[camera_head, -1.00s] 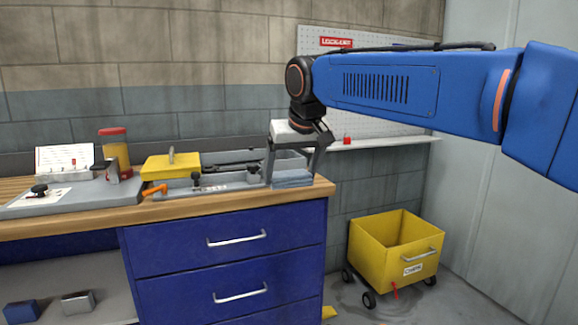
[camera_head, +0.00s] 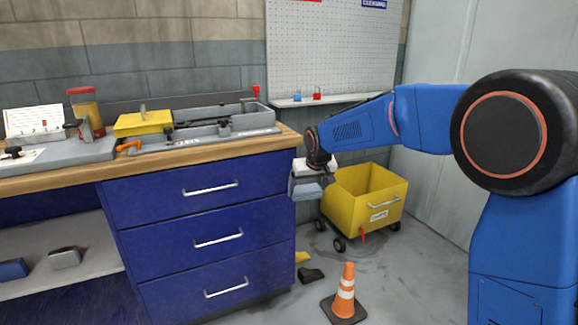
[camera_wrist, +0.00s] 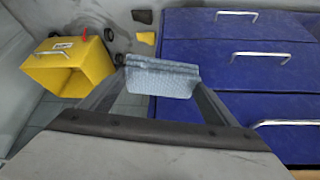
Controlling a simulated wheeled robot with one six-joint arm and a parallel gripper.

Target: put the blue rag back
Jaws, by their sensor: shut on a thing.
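The blue rag (camera_wrist: 162,76) is a folded, pale blue-grey cloth held between the fingertips of my gripper (camera_wrist: 160,92) in the wrist view. In the head view my gripper (camera_head: 309,187) is off the right end of the bench, beside the blue drawers and in front of the yellow cart. The rag (camera_head: 307,190) shows there low between the fingers, partly hidden by them. It hangs in the air, clear of the bench top.
The yellow wheeled cart (camera_head: 335,205) stands open behind my gripper. An orange cone (camera_head: 345,290) and a dark scrap (camera_head: 311,275) are on the floor. The blue drawer unit (camera_head: 200,225) is close on the left. A pegboard (camera_head: 335,50) with a narrow ledge hangs behind.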

